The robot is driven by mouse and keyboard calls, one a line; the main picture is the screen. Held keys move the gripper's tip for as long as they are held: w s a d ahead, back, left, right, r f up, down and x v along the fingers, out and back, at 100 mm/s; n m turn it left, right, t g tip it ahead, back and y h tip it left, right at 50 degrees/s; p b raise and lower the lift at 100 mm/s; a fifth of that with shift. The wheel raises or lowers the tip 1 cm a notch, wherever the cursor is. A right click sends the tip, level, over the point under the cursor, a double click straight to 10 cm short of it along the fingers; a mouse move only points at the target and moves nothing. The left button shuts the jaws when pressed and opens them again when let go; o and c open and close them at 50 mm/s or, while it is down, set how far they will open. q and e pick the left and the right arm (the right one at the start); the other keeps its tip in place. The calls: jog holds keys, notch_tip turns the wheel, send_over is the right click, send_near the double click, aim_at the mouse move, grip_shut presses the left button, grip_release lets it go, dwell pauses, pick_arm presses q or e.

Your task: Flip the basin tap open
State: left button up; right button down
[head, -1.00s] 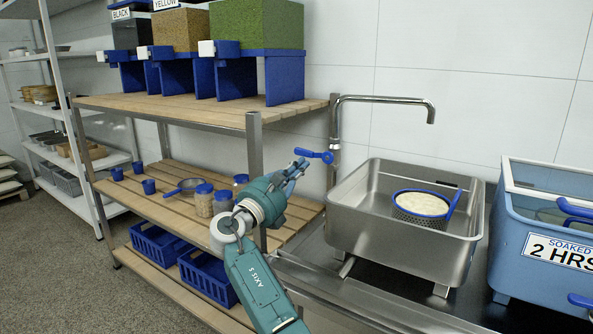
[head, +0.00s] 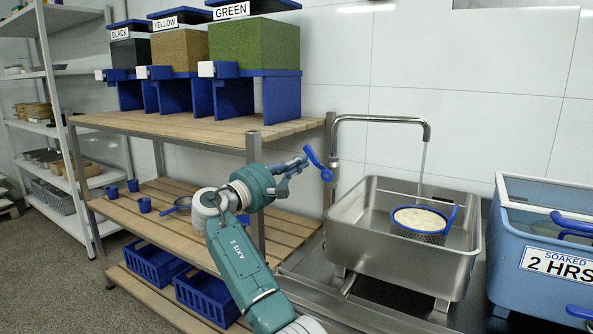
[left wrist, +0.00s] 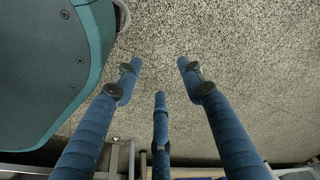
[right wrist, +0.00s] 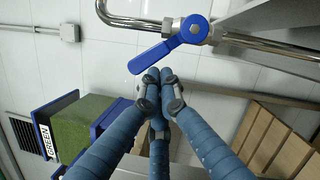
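The basin tap is a chrome pipe (head: 385,119) that bends over the steel basin (head: 347,212). A thin stream of water (head: 422,165) falls from its spout. Its blue lever (head: 318,163) is tilted in the head view; the lever (right wrist: 171,47) also shows in the right wrist view, just beyond my fingertips. My right gripper (head: 303,163) is beside the lever, its fingers closed together with nothing between them; in the right wrist view the fingertips (right wrist: 160,78) sit close to the lever's free end, contact unclear. My left gripper (left wrist: 158,75) is open and empty above the floor.
A blue-rimmed strainer (head: 419,222) with pale contents sits in the basin under the stream. A blue tank (head: 540,235) stands at the right. A wooden-shelved rack (head: 190,125) with bean hoppers and blue cups is at the left.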

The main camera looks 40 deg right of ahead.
aim_at(312, 153)
jog(key=m, duration=0.1)
jog(key=r+m, duration=0.1)
jog(key=s+r+m, duration=0.1)
jog(key=m, duration=0.1)
jog(key=shift+s+d+g+y+p, duration=0.1)
jog(key=shift+d+g+y+p, duration=0.2)
jog(key=shift+g+p, duration=0.1)
jog(key=m, duration=0.1)
jog(key=s+m, duration=0.1)
jog(key=m, duration=0.1)
jog(key=shift+d+r+y, duration=0.1)
jog(key=shift+r+y, duration=0.3)
pick_arm(q)
jog(key=shift+s+a+f, duration=0.15)
jog(key=shift+s+f, duration=0.35)
jog(key=shift+f, duration=0.15)
jog(key=shift+s+a+f, duration=0.15)
jog(key=shift+s+f, duration=0.3)
jog(key=shift+f, duration=0.15)
pick_arm(e)
jog(key=shift+s+d+r+m+g, duration=0.2)
jog(key=shift+s+m+g, duration=0.1)
jog(key=shift+m, duration=0.6)
pick_arm(q)
jog(key=shift+s+f, duration=0.1)
